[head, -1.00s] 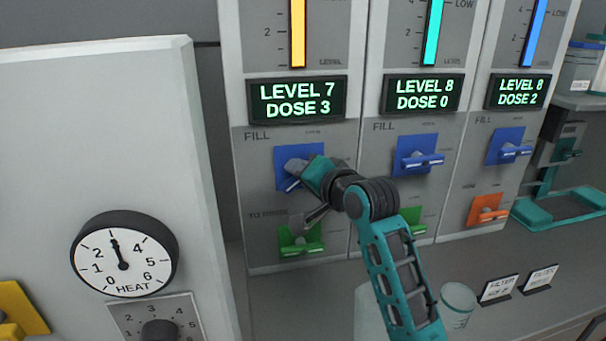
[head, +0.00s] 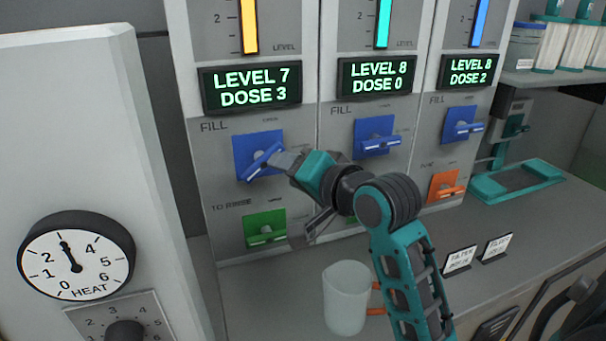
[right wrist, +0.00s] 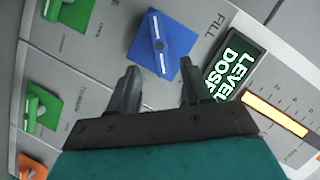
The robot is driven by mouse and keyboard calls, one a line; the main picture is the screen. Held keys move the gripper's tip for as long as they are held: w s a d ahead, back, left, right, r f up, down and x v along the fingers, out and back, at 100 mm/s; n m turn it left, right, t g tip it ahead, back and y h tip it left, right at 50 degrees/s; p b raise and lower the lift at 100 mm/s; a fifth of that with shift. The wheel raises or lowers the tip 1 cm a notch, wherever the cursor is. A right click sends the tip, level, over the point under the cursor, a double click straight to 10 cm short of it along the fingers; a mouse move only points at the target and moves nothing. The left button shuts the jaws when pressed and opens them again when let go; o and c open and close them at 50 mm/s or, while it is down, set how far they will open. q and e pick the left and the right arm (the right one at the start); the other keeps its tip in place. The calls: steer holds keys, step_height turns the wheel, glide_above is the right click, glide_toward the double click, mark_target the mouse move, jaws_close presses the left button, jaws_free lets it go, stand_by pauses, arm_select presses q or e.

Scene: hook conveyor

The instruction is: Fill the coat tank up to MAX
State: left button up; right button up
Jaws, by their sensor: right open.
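The left panel has a yellow gauge (head: 249,26) and a display (head: 250,87) reading LEVEL 7, DOSE 3. No tank name or MAX mark is readable. Its blue FILL valve (head: 244,143) has a handle (head: 262,161) slanting up to the right. The right wrist view also shows this blue valve (right wrist: 176,45), ahead between the fingertips. My right gripper (head: 300,192) is open and empty, just right of the handle, one finger close to its end; I cannot tell if they touch. My left gripper is not in view.
A green TO RINSE valve (head: 264,228) sits below. Neighbouring panels have a middle FILL valve (head: 374,134), a right FILL valve (head: 461,122) and an orange valve (head: 444,184). A jug (head: 346,298) stands on the counter beside my forearm. A HEAT dial (head: 77,255) is at left.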

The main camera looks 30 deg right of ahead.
steer(key=shift+v, duration=1.6)
steer(key=shift+w, duration=0.1)
stand_by(6.2)
